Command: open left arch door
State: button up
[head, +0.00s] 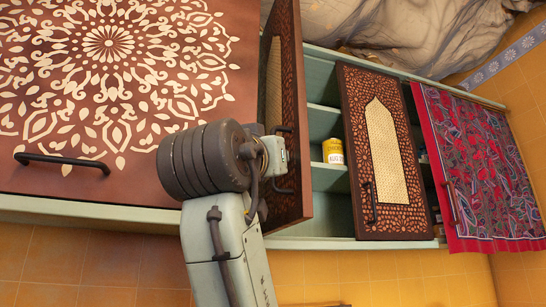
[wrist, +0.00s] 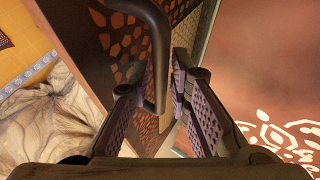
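The left arch door (head: 292,75), dark brown with a cut-out pattern and a pale arch panel, stands swung out from the cabinet. It also shows in the wrist view (wrist: 122,40). Its dark bar handle (wrist: 161,50) runs between the fingers of my gripper (wrist: 160,105). The fingers are apart, with a gap around the handle; I cannot tell whether either finger touches it. In the head view my gripper (head: 277,156) is at the door's handle, partly hidden by my wrist.
Right of the opening is a closed matching arch door (head: 355,150). Shelves hold a yellow can (head: 333,151). A red floral door (head: 480,165) is at far right. A large brown patterned door (head: 110,110) with a handle is at left. Draped fabric (head: 420,30) hangs above.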

jog(key=v, duration=1.2)
dwell(0.3)
